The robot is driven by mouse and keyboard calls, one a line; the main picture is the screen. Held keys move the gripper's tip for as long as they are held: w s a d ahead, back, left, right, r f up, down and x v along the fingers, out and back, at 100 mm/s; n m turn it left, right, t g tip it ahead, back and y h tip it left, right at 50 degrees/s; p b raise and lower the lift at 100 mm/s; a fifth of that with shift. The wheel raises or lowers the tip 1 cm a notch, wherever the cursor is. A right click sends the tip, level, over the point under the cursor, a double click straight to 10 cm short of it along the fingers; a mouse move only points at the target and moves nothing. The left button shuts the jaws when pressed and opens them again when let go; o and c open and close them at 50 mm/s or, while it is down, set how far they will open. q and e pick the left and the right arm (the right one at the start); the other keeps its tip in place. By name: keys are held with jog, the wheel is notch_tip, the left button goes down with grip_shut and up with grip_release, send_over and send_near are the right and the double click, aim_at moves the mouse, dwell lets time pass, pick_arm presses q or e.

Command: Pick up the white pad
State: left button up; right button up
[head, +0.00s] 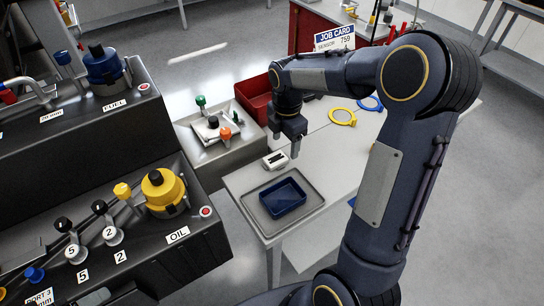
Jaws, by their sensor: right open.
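A small white block with a dark strip on it, which looks like the white pad (275,160), lies on the light table just behind the grey tray. My right gripper (294,154) points down just to the right of the pad, close to it. Its jaws are open, with nothing seen between them. I cannot tell whether a finger touches the pad. My left gripper is out of view.
A grey tray (254,211) holds a dark blue bin (283,197) at the table's front. A red bin (254,92) stands behind. Yellow (343,123) and blue rings lie to the right. A dark console (190,250) with an OIL label stands left.

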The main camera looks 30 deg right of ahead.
aim_at(284, 154)
jog(key=f, duration=0.4)
jog(key=shift+w+f+p, duration=0.25)
jog(key=shift+p, duration=0.1)
jog(key=shift+c, duration=0.2)
jog(key=c, duration=1)
jog(key=shift+r, duration=0.15)
